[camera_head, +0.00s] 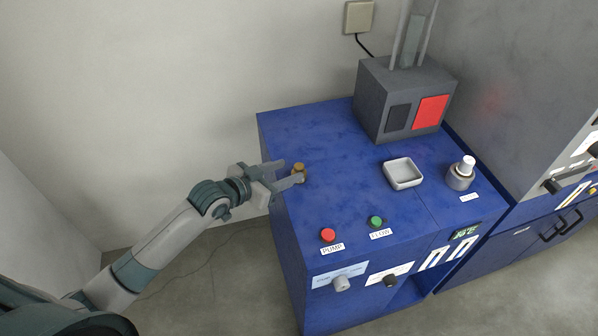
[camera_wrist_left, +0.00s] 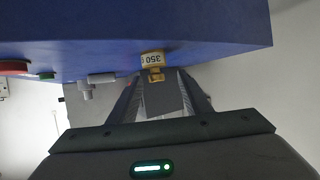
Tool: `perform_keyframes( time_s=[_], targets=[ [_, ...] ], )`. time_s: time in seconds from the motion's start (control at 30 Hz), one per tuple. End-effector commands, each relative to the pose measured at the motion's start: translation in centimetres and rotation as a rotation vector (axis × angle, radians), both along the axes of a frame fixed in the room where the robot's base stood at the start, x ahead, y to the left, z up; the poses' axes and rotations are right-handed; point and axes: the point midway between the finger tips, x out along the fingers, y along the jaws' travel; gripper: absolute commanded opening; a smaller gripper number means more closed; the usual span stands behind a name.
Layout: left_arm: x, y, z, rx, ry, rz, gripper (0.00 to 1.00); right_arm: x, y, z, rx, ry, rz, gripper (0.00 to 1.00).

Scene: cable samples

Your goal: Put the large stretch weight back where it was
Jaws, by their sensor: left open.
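A small brass-coloured weight (camera_head: 298,168) stands on the blue cabinet top near its left edge. In the left wrist view the weight (camera_wrist_left: 152,59) shows a pale label reading 350, upside down in the picture, and a narrow neck. My left gripper (camera_head: 296,174) reaches in from the left with its fingers open at the weight. In the left wrist view the gripper's fingers (camera_wrist_left: 161,80) lie to either side of the weight's neck, with gaps visible. One finger partly hides the weight in the head view. My right gripper is not in view.
The blue cabinet top (camera_head: 335,150) is clear around the weight. A white square dish (camera_head: 404,183) and a white-capped container (camera_head: 461,177) stand to the right. Red (camera_head: 328,235) and green (camera_head: 376,221) buttons sit near the front. A grey apparatus (camera_head: 400,85) stands at the back.

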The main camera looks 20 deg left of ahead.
Motion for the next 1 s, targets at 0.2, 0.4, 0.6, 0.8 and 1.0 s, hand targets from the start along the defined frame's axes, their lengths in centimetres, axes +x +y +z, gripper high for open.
perform_keyframes(
  time_s=[0.2,0.4,0.6,0.8,1.0],
  targets=[
    [0.0,0.0,0.0,0.0,0.0,0.0,0.45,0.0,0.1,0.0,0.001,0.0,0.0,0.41],
    [0.7,-0.6,-0.1,-0.002,0.001,0.001,0.45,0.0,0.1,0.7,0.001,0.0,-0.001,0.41],
    [2.4,-2.1,-0.6,-0.004,0.001,0.001,0.45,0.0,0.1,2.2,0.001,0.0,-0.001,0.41],
    [3.8,-2.7,-1.6,-0.001,0.0,0.0,0.45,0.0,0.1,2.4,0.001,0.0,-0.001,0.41],
    [4.0,-2.8,-1.8,0.0,-0.001,0.0,0.45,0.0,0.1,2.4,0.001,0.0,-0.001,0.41]
  ],
)
